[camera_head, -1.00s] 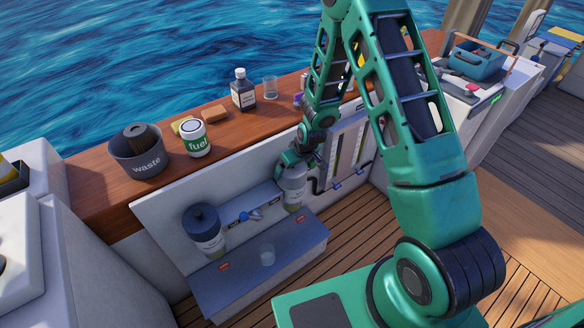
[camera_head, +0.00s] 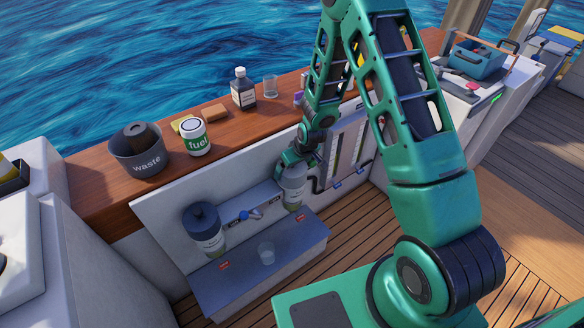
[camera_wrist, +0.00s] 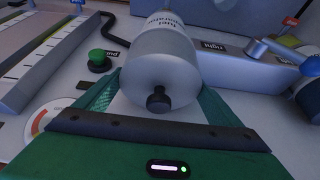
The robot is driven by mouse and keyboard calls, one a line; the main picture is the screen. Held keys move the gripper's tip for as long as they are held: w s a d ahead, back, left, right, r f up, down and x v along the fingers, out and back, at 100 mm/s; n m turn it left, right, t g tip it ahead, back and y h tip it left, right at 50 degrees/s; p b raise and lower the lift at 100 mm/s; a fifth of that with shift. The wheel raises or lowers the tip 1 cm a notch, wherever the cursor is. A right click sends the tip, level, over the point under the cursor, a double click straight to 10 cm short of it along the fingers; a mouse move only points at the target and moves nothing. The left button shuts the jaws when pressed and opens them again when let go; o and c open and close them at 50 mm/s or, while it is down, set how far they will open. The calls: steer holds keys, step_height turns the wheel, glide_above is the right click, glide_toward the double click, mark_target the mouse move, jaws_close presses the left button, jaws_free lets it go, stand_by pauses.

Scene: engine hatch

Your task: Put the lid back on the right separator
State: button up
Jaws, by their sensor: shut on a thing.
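The right separator (camera_head: 293,197) is a pale canister on the white panel; its label reads fuel separator in the wrist view (camera_wrist: 165,22). My gripper (camera_head: 290,162) is at its top, with green fingers on both sides of the grey, rounded top end in the wrist view. This end looks like the lid (camera_wrist: 150,78), with a dark knob (camera_wrist: 158,100) facing my camera. My gripper is shut on it. The lid is in line with the canister; I cannot tell whether it is fully seated. The fingertips are partly hidden.
The left separator (camera_head: 204,238) has a dark lid. A blue-handled valve (camera_head: 250,214) sits between the separators. A clear cup (camera_head: 266,253) stands on the grey box (camera_head: 240,277) below.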

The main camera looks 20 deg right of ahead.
steer(key=o, duration=0.9)
steer(key=v, duration=1)
steer(key=shift+s+r, duration=0.1)
steer(key=shift+r, duration=0.2)
